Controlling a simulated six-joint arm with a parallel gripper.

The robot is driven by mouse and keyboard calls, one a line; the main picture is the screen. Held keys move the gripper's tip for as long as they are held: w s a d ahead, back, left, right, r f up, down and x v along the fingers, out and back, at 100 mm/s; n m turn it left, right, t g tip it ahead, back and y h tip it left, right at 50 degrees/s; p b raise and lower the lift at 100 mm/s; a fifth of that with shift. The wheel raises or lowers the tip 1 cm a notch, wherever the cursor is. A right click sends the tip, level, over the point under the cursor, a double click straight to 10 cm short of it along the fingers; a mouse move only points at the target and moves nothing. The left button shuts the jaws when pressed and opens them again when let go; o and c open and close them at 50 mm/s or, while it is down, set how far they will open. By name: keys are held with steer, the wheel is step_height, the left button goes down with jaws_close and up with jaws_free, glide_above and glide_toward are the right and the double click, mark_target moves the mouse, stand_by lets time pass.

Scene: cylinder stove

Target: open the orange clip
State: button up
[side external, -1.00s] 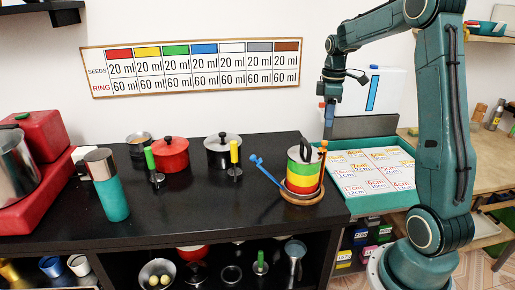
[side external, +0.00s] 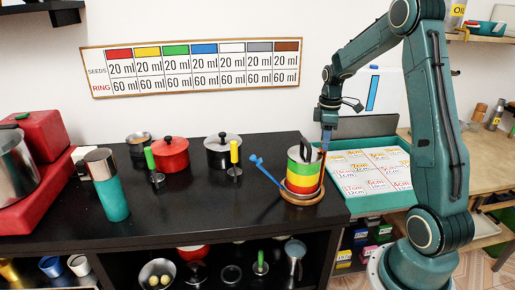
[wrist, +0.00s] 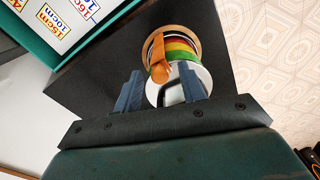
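The striped cylinder (side external: 303,172) stands on a round wooden base (side external: 302,196) near the right end of the black counter. It has green, yellow and red bands, a pale lid and a dark handle. The orange clip (wrist: 158,60) shows in the wrist view on the cylinder's near side, between my finger lines; in the side external view my gripper mostly hides it. A blue clip (side external: 266,170) sticks out on the cylinder's left. My gripper (wrist: 161,72) is open and empty, its two blue fingers apart. In the side external view, my gripper (side external: 325,142) is just right of the cylinder's top.
A teal tray with number cards (side external: 372,170) lies right of the cylinder. To the left are a black pot (side external: 223,152), a red pot (side external: 171,155) and green- and yellow-handled tools. The counter front is clear.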

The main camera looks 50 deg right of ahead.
jaws_close()
steer(key=shift+s+d, duration=0.35)
steer(key=shift+d, duration=0.05)
steer(key=s+d+f, duration=0.3)
steer(key=s+d, duration=0.4)
stand_by(0.7)
steer(key=shift+w, duration=0.1)
steer(key=shift+o, duration=0.2)
jaws_free()
steer(key=shift+a, duration=0.1)
steer(key=shift+r, duration=0.1)
